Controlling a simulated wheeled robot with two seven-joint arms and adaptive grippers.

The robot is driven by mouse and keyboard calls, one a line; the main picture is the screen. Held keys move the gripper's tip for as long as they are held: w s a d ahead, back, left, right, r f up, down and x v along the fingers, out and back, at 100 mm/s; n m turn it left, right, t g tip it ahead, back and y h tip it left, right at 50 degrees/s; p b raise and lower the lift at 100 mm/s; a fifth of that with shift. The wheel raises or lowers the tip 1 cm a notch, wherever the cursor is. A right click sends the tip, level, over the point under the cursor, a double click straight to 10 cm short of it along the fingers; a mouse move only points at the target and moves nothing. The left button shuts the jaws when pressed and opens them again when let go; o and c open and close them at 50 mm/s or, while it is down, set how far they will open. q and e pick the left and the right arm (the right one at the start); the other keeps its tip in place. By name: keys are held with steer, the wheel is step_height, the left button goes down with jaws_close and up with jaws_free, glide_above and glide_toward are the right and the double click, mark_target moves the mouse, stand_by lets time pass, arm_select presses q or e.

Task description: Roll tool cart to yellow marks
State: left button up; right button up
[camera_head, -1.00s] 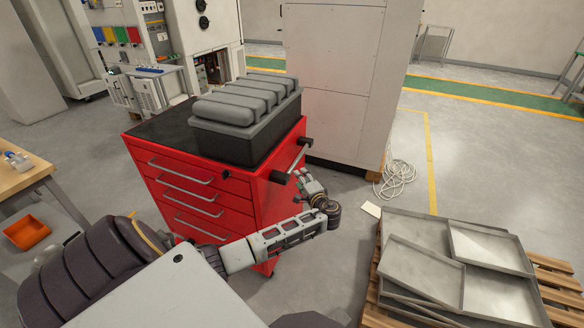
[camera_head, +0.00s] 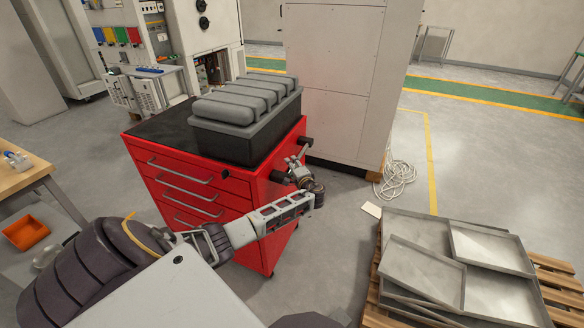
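The red tool cart (camera_head: 254,200) stands left of centre, with several drawers and a black top. A grey ribbed case (camera_head: 245,125) sits on it. A push handle with dark ends (camera_head: 306,141) sticks out from the cart's right side. My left arm reaches across the cart's front, and my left gripper (camera_head: 297,168) is at the handle. It overlaps the handle bar in the picture; I cannot tell whether its fingers touch or close on it. My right gripper is not in view. A yellow floor line (camera_head: 430,165) runs right of the cart; I cannot tell whether it belongs to the marks.
A pallet (camera_head: 555,285) with grey metal trays (camera_head: 425,262) lies at the lower right. A tall pale cabinet (camera_head: 340,80) stands behind the cart, with a coiled white cable (camera_head: 397,180) beside it. A wooden table (camera_head: 22,178) and an orange bin (camera_head: 26,232) are at the left.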

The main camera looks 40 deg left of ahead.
arm_select(q)
steer(key=shift+w+a, duration=0.15)
steer(key=shift+a, duration=0.15)
jaws_close()
stand_by(0.3)
